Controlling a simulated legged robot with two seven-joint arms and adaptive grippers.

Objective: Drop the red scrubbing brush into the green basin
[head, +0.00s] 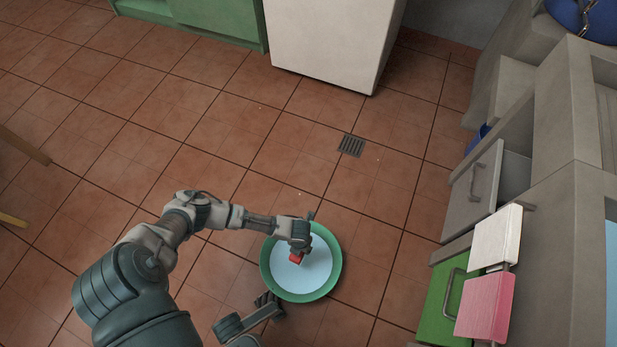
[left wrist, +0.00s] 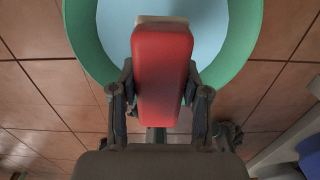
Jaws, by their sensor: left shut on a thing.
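The red scrubbing brush (left wrist: 161,75) is held between the fingers of my left gripper (left wrist: 160,100), which is shut on it. In the head view the brush (head: 296,258) shows as a small red piece under the left gripper (head: 300,250). The green basin (head: 335,273) has a green rim and a pale blue inside. The brush and gripper appear over the basin's inside in the head view. In the left wrist view the basin (left wrist: 243,45) lies beyond the brush. My right gripper (head: 267,303) is by the basin's lower left edge; its jaws are too small to judge.
The tiled floor around the basin is mostly clear, with a drain grate (head: 352,145) beyond it. A grey counter with an open drawer (head: 472,190) stands at right, with a white block (head: 496,236) and a pink block (head: 485,306). A white cabinet (head: 333,40) stands at the back.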

